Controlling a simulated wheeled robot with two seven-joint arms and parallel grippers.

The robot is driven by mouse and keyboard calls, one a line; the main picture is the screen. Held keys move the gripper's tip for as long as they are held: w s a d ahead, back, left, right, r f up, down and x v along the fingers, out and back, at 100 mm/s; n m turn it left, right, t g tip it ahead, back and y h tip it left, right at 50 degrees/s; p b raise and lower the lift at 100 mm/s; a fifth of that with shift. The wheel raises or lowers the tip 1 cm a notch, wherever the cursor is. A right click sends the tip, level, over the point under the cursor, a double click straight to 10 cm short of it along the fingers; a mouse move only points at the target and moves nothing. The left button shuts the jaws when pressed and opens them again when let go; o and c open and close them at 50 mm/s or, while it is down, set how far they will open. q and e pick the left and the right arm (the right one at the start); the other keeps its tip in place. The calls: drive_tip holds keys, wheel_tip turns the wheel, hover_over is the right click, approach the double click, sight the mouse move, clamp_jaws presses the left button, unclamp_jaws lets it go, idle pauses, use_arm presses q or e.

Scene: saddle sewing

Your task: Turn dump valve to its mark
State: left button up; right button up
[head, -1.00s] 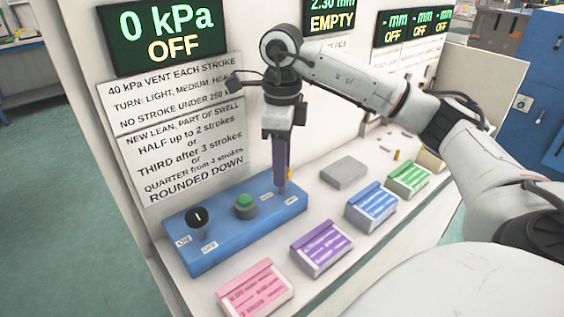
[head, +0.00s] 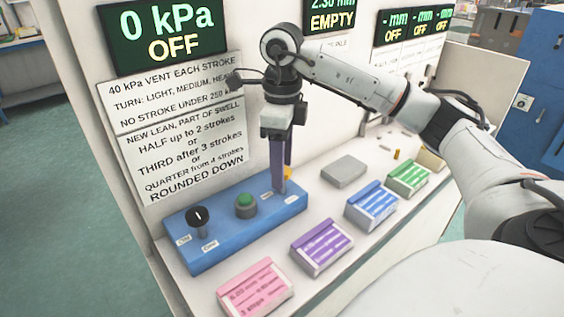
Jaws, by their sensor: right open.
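A blue control box (head: 235,231) stands on the white bench against the panel. It carries a black round knob (head: 196,216) with a white mark at its left and a green button (head: 245,203) in the middle. My right gripper (head: 280,188) points down at the right end of the box, its jaws open. Its fingers cover what sits at that end, so I cannot tell the dump valve or its mark there. A small yellow part (head: 288,173) shows just behind the fingers. My left gripper is not in view.
Pink (head: 254,290), purple (head: 321,246), blue (head: 371,205) and green (head: 408,178) labelled boxes line the bench front. A grey block (head: 344,172) lies behind them. The upright panel with displays reading 0 kPa (head: 165,30) and EMPTY (head: 333,20) stands close behind the gripper.

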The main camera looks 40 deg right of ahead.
wheel_tip(320, 180, up, 10)
drive_tip(key=shift+r, duration=0.15)
idle(0.6)
